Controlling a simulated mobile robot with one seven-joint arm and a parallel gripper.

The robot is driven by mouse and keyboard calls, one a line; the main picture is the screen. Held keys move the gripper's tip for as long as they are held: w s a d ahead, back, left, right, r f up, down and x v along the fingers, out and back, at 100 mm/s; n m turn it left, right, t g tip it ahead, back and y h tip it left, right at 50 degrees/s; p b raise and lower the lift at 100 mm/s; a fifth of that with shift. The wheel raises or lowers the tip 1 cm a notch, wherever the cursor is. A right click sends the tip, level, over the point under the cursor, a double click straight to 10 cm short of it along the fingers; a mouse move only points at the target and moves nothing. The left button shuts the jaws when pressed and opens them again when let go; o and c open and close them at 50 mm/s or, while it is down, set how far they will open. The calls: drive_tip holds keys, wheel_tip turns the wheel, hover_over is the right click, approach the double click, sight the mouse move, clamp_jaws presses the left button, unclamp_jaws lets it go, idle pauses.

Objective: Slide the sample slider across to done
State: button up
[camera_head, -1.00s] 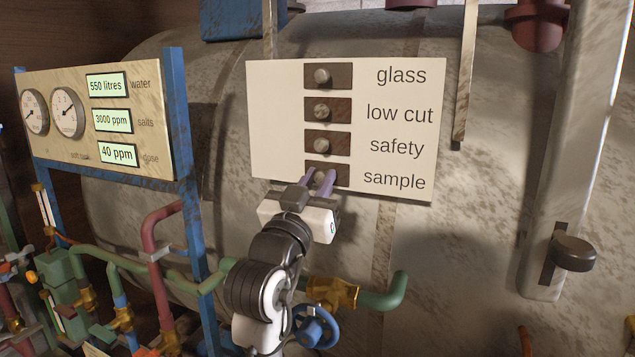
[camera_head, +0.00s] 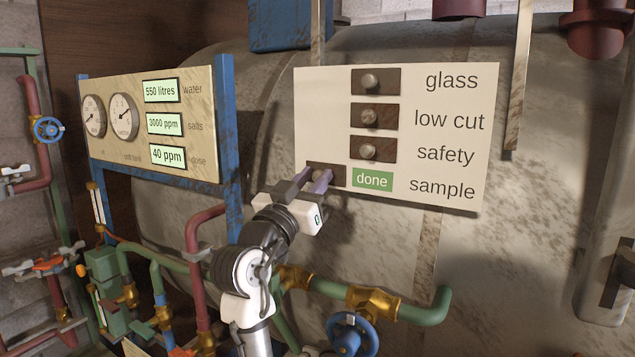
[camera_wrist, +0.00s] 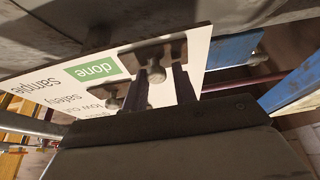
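The sample slider (camera_head: 339,177) is a dark plate with a round knob, in the bottom row of the white panel (camera_head: 322,120). In the wrist view the knob (camera_wrist: 156,73) lies between the fingers, close to or touching the left one, with a gap to the right one. The gripper is open.
The glass slider (camera_head: 387,82), low cut slider (camera_head: 385,116) and safety slider (camera_head: 386,150) sit in the rows above, with no green label showing. A gauge board (camera_head: 195,165) on blue posts stands left. Pipes and a blue valve wheel (camera_head: 347,335) lie below.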

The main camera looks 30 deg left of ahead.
drive_tip(key=shift+o, duration=1.4)
drive_tip(key=shift+a, duration=0.15)
drive_tip(key=shift+s, duration=0.1)
drive_tip(key=shift+s+f, duration=0.25)
drive_tip(key=shift+s, duration=0.05)
drive_tip(key=b+v, duration=0.4)
drive_tip(key=v, duration=0.9)
drive_tip(key=shift+b, duration=0.35)
